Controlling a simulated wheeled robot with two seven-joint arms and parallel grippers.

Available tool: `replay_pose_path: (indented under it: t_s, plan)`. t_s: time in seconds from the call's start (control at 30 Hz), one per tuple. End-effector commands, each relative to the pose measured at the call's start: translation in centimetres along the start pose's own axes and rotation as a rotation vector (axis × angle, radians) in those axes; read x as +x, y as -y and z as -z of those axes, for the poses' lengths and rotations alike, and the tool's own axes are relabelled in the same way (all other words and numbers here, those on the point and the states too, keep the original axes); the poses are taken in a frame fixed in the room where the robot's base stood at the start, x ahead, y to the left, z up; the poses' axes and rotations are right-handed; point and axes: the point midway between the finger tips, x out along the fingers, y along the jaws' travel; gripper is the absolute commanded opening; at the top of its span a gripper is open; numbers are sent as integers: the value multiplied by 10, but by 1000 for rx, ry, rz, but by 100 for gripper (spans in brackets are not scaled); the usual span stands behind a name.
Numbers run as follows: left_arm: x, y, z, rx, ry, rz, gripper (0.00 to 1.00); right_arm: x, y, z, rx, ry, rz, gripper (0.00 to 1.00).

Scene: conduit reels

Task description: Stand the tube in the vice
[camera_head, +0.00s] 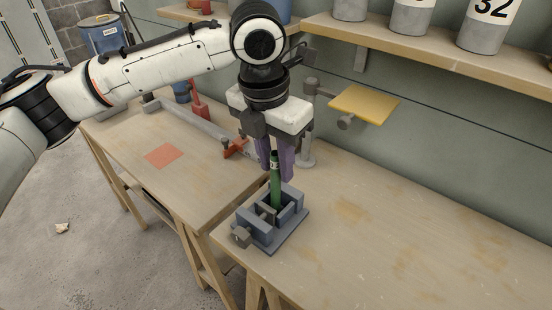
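A green tube (275,188) stands upright, its lower end down among the jaws of the blue-grey vice (254,229). The vice sits near the front left corner of the right-hand workbench. My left gripper (275,168) points down from above, its two purple fingers on either side of the tube's upper part. The fingers look closed on the tube. The tube's bottom end is hidden by the vice, so I cannot tell how deep it sits or whether the jaws grip it. My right gripper is not in view.
A yellow plate (363,103) on a stand rises behind the vice. A left bench (190,190) carries an orange square (164,156), a long grey bar and red clamp parts. A shelf (430,48) with grey containers runs along the wall.

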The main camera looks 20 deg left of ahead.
Motion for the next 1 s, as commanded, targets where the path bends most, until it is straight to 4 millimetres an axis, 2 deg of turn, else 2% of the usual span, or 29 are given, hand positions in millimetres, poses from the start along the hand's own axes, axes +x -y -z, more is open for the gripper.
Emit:
replay_pose_path:
  t_s: [0.4, 0.57, 0.8, 1.0]
  plan:
    - [-5, 0, -1, 0, 3, -1, 33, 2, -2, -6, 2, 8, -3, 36]
    - [-32, 0, -2, 0, 5, 0, 33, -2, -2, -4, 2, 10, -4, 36]
    - [-85, 0, -2, 0, 4, -1, 33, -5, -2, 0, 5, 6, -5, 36]
    - [-114, 0, -2, -1, 2, -1, 33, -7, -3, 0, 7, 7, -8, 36]
